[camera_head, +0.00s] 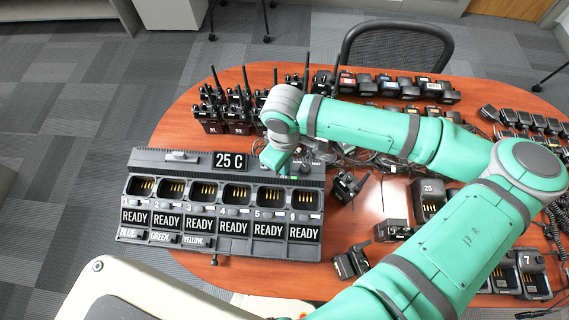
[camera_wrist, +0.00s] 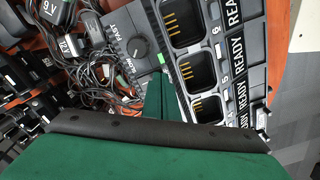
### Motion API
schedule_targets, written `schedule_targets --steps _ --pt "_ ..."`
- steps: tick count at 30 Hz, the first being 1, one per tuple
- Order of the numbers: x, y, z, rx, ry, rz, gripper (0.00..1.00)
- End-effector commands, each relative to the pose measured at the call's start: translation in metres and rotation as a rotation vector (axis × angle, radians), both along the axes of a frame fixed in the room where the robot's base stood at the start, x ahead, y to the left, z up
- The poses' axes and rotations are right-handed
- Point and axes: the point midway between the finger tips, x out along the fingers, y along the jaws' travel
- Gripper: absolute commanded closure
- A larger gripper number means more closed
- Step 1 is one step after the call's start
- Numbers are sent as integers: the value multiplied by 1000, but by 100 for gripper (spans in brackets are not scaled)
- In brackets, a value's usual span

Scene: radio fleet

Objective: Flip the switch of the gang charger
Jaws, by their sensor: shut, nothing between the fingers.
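The gang charger (camera_head: 230,168) is a wide dark unit on the left of the wooden table, with a row of empty pockets marked READY and a display reading 25 C. My gripper (camera_head: 274,160) is shut and empty, over the charger's upper right end. In the wrist view its green fingers (camera_wrist: 161,88) point at the panel just below the light. I cannot make out the switch; the fingers may cover it.
Several handheld radios with antennas (camera_head: 228,110) stand behind the charger. Loose cables (camera_head: 350,153) and a tilted black radio (camera_head: 347,187) lie to its right. Rows of batteries and microphones fill the table's far right. A black chair (camera_head: 397,32) stands behind the table.

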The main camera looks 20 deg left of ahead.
Motion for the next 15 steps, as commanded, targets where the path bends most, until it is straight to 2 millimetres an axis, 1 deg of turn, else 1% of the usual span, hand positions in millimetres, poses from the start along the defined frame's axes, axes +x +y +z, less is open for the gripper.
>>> schedule_targets --steps 5,15 --pt "0 0 3 0 0 0 100" --pt "0 0 26 1 -1 0 100"
